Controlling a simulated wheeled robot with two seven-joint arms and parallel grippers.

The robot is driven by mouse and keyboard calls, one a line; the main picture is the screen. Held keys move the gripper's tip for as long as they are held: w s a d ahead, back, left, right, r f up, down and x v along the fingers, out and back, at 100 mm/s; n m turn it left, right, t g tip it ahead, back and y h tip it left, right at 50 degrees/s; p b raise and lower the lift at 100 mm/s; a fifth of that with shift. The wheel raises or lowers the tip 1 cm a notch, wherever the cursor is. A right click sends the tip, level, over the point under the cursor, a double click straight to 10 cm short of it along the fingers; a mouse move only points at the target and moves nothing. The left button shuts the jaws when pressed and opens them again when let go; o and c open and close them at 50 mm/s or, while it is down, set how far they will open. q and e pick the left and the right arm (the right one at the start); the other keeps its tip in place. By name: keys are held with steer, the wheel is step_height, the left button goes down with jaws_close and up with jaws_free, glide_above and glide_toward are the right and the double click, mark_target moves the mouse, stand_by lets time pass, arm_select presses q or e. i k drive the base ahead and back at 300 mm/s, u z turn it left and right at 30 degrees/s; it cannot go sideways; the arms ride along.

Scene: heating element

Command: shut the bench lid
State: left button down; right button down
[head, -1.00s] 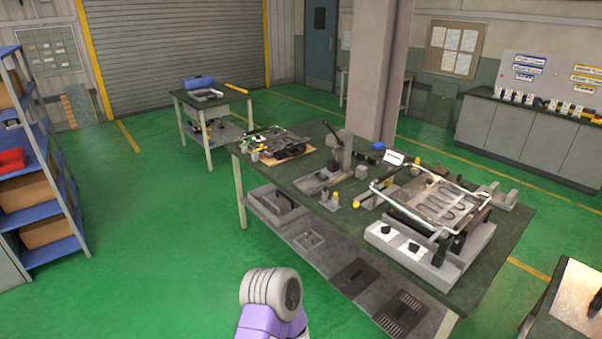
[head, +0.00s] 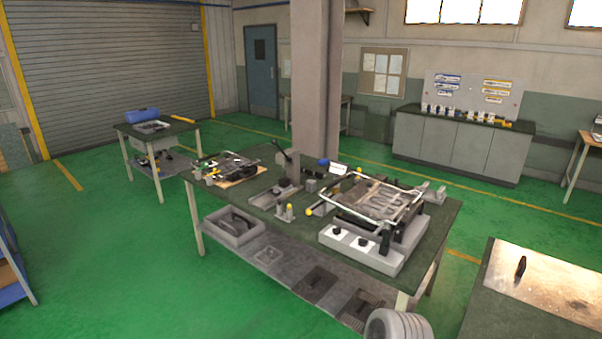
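I cannot tell for sure which part is the bench lid. A dark green workbench (head: 318,262) stands in the middle of the head view. On its right half sits a grey fixture (head: 345,250) with two black knobs, a coiled heating element and a pale tubular frame (head: 335,203) around the top. At the lower right is another bench (head: 480,310), cut off by the picture edge. A shiny metal plate (head: 560,295) with an upright black handle (head: 521,268) lies on its top. Neither of my grippers shows.
Smaller tools and a clamp stand (head: 288,170) share the middle workbench. A small table (head: 160,127) with a blue roll stands at the back left. A pillar (head: 316,80) rises behind the workbench. Grey cabinets (head: 450,145) line the back wall.

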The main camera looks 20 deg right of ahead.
mark_target(383, 206)
steer(key=u, duration=0.25)
steer(key=i, duration=1.85)
steer(key=z, duration=1.15)
steer(key=i, duration=1)
steer(key=z, duration=1.1)
